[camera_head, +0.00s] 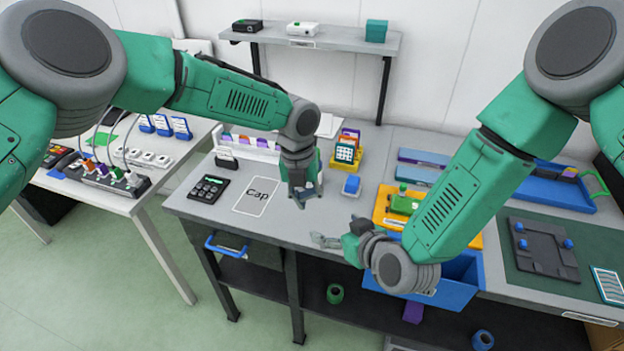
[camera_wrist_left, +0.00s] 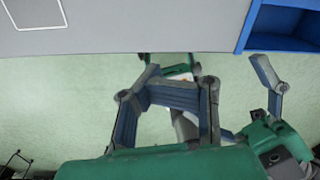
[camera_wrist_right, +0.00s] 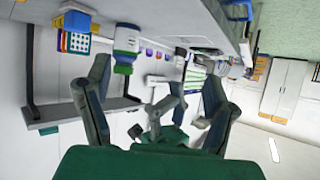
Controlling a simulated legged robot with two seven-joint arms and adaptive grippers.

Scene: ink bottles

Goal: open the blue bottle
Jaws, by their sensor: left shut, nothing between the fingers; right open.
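The blue bottle (camera_head: 352,184) stands on the grey table, just right of my left gripper, and looks small from the head. My left gripper (camera_head: 303,197) is shut and empty, pointing down over the table beside the bottle. My right gripper (camera_head: 338,234) is open and empty near the table's front edge, pointing left, nearer the front than the bottle. A white outlined "Cap" area (camera_head: 257,197) is marked left of my left gripper.
A yellow holder with cards (camera_head: 346,153) stands behind the bottle. An orange tray (camera_head: 384,217) lies to its right, with a blue bin (camera_head: 461,272) below the table's front edge. A raised shelf (camera_head: 340,38) stands behind.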

